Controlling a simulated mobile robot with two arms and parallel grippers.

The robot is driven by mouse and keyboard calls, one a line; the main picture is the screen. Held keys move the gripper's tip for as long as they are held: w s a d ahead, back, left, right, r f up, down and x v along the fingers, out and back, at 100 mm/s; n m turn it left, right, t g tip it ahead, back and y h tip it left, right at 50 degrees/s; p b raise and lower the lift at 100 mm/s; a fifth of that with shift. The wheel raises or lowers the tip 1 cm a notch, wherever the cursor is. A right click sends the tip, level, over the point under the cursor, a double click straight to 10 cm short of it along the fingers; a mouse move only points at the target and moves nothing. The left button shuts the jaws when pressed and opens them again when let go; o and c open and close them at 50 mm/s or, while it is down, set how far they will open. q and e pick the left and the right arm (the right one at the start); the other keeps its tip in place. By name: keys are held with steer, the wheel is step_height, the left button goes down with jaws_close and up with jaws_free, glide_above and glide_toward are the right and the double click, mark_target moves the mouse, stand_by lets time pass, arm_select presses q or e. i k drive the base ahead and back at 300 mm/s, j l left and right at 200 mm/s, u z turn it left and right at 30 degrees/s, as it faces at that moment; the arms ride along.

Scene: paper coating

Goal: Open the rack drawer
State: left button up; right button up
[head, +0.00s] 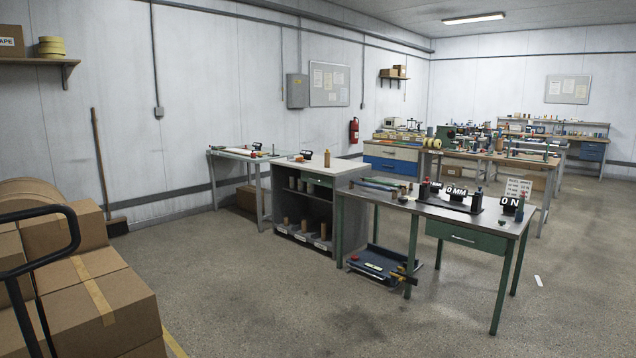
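A dark grey rack (345,205) with a pale top stands in the middle of the room. The open shelves below hold several upright rolls or cylinders. A metal-topped workbench to its right has a wider green drawer (463,238) with a light handle, also shut. I cannot tell for certain which drawer is the rack drawer. Neither of my grippers is in view.
Cardboard boxes (95,305) and a dark cart handle (40,240) stand at left. A blue tray (378,266) lies on the floor beneath the workbench (487,222). A broom (99,160) leans on the wall. The floor (250,285) in front is clear.

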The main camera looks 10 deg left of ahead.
mark_target(307, 176)
steer(key=i+j+u, duration=0.1)
steer(key=i+u, duration=0.35)
steer(key=i, duration=4.3)
steer(key=j+u, duration=0.05)
steer(key=j, duration=0.05)
